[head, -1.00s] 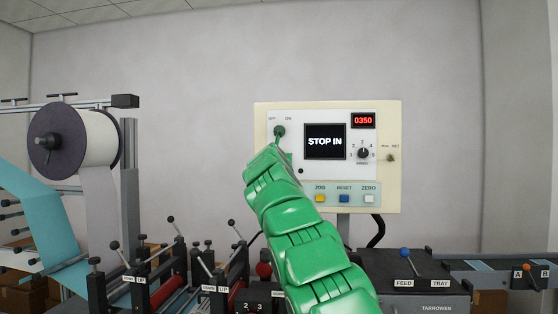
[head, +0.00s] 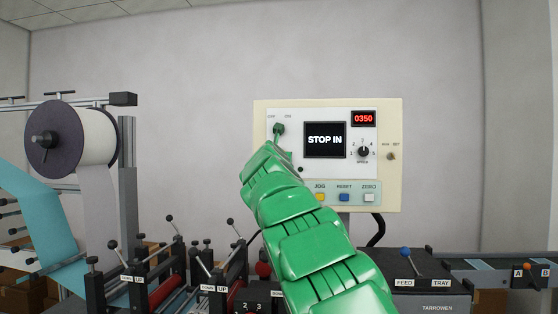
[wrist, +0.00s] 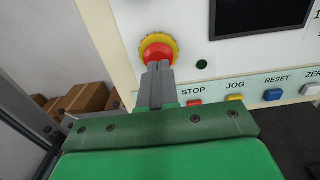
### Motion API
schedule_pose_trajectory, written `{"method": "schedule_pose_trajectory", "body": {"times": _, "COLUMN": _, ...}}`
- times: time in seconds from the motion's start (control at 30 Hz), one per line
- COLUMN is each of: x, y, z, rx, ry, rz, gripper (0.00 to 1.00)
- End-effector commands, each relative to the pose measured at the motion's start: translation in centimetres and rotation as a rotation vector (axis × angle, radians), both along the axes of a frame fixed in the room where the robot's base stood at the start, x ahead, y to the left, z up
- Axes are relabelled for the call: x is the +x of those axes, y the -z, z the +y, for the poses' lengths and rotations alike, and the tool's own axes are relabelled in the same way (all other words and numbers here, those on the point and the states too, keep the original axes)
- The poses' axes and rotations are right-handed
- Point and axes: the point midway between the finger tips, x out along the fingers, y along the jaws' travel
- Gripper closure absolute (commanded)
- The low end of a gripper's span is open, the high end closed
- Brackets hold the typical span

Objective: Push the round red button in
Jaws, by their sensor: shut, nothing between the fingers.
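The round red button (wrist: 160,50) sits in a yellow collar on the panel in the wrist view. The tips of my gripper (wrist: 158,66) overlap the lower part of the button's face; I cannot tell whether they press on it. The grey fingers are shut together with nothing between them. In the head view my green arm hides the red button and the fingers.
Square buttons line the panel below: a red one (wrist: 193,103) by the STOP label, yellow JOG (wrist: 235,98), blue RESET (wrist: 272,95) and white ZERO (head: 369,197). A green OFF/ON switch (head: 279,130) is just above my arm. Levers and rollers fill the lower left.

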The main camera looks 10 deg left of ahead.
Motion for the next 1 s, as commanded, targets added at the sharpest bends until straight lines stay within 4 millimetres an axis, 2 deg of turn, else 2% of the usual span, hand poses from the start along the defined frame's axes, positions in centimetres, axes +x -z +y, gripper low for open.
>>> {"method": "schedule_pose_trajectory", "body": {"times": 1.0, "x": -7.3, "y": 0.2, "z": 0.3, "rx": -0.003, "ry": 0.001, "rz": 0.006, "gripper": 1.0}}
